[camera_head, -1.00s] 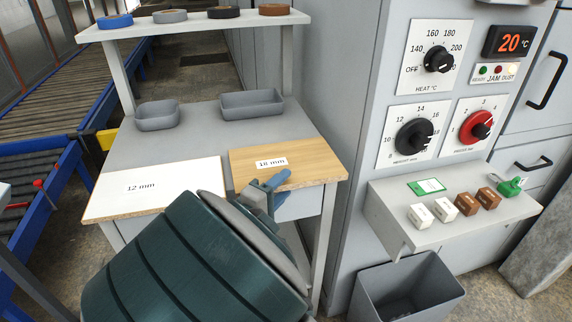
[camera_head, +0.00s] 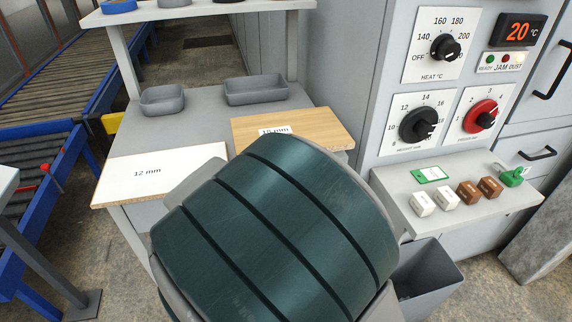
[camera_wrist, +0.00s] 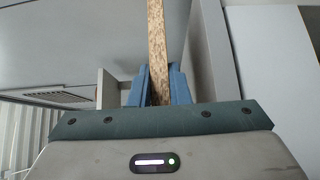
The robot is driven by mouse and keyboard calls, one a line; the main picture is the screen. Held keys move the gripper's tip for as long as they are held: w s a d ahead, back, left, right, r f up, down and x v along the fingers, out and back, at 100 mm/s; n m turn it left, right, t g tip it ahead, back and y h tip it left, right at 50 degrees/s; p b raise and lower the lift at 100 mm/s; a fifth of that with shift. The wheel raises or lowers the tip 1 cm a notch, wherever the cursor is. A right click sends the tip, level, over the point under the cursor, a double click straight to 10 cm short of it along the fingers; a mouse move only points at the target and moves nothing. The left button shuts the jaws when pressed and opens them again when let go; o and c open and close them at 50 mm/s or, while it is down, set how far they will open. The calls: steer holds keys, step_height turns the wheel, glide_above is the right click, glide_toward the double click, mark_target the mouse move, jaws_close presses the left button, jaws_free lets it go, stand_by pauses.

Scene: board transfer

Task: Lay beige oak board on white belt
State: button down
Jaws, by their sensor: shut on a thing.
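The beige oak board (camera_head: 318,128), with an "18 mm" label, is at the right of the grey bench beside a white board; its near left part is hidden by my arm in the head view. In the wrist view its speckled chipboard edge (camera_wrist: 157,45) stands between the two blue fingers of my gripper (camera_wrist: 160,77), which is shut on it. My gripper is hidden behind my arm in the head view. Whether the oak board touches the bench cannot be told. I see no white belt in these frames.
The white "12 mm" board (camera_head: 150,172) lies at the bench's left front. Two grey trays (camera_head: 162,100) stand behind, under a shelf. A machine with dials (camera_head: 418,125) and a small ledge with blocks (camera_head: 400,185) are at right, a grey bin (camera_head: 430,280) below. Blue-framed rollers (camera_head: 40,150) run at left.

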step_height(320, 180, up, 19)
steer(key=p, duration=0.7)
steer(key=shift+f, duration=0.1)
